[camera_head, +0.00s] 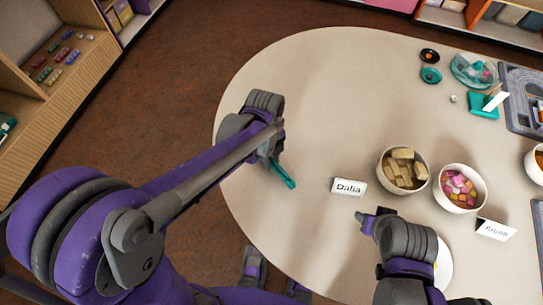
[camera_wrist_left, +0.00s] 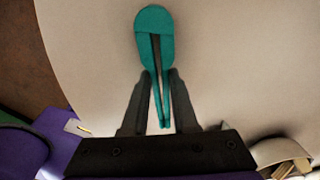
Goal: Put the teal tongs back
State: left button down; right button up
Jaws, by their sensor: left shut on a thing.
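The teal tongs (camera_head: 283,174) are in my left gripper (camera_head: 270,157), above or on the left part of the pale table (camera_head: 300,80). In the left wrist view the tongs (camera_wrist_left: 154,30) lie between the two dark fingers (camera_wrist_left: 156,100), which are shut on their arms. The rounded teal end points away from the gripper. My right gripper (camera_head: 367,218) is over the front of the table, near the Dalia card; whether its fingers are open or shut is unclear.
A bowl of wooden blocks (camera_head: 380,167) and a bowl of pink and orange pieces (camera_head: 437,190) stand right of the Dalia name card (camera_head: 349,187). Another name card (camera_head: 495,229), a teal tray (camera_head: 483,113) and a clear teal container (camera_head: 460,73) are at right.

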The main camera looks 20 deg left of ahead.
pick_arm(q)
jog(key=shift+f, duration=0.3)
jog(key=shift+f+b, duration=0.55)
jog(key=c, duration=0.6)
grip_release()
